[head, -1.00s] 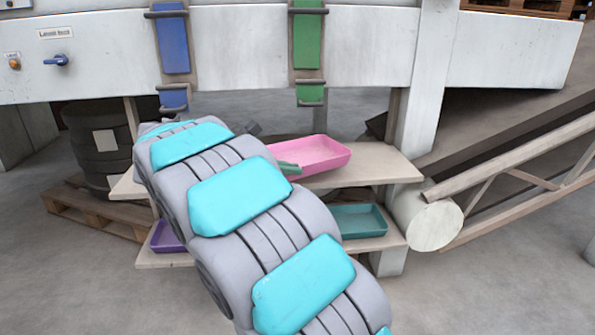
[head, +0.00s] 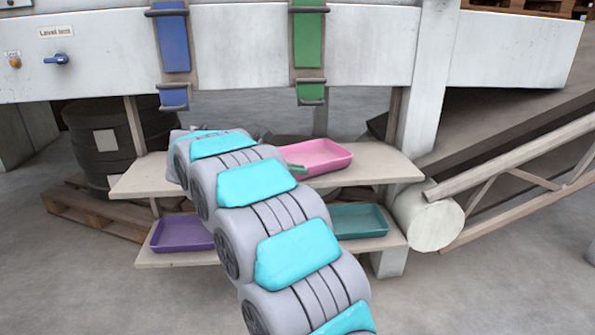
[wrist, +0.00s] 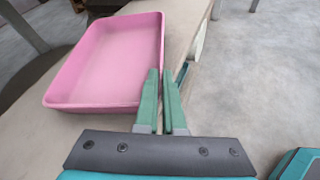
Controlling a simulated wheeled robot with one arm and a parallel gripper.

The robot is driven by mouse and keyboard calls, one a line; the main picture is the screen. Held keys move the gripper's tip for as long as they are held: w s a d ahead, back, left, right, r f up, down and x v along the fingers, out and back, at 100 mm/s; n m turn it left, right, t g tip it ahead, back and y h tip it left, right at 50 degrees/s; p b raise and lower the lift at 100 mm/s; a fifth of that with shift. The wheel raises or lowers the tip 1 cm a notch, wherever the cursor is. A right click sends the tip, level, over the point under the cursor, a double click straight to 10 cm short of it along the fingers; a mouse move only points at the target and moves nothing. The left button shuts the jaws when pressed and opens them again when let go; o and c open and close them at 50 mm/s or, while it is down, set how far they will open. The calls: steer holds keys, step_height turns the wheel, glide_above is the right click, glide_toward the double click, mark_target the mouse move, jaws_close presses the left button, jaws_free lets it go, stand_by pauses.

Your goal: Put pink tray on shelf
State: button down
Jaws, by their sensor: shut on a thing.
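The pink tray (head: 322,157) is at the upper board of the wooden shelf (head: 375,165), right of its middle. It looks level and seems to rest on the board, though a small gap cannot be ruled out. In the wrist view the empty pink tray (wrist: 112,58) fills the upper left. My gripper (wrist: 163,105) is shut on the tray's near right wall, one green finger inside and one outside. In the head view my gripper (head: 297,169) shows only as a small green tip at the tray's left end, mostly hidden by my arm.
A purple tray (head: 182,232) and a teal tray (head: 358,221) lie on the lower board. A white machine beam with blue and green straps hangs above. A white post (head: 425,80) and conveyor roller stand to the right. The upper board's left part (head: 140,178) is bare.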

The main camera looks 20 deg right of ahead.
steer(key=shift+f, duration=0.15)
steer(key=c, duration=1.5)
jaws_free()
steer(key=shift+f, duration=0.1)
steer(key=o, duration=0.5)
steer(key=shift+r, duration=0.25)
steer(key=p+v, duration=0.1)
steer(key=v, duration=1.1)
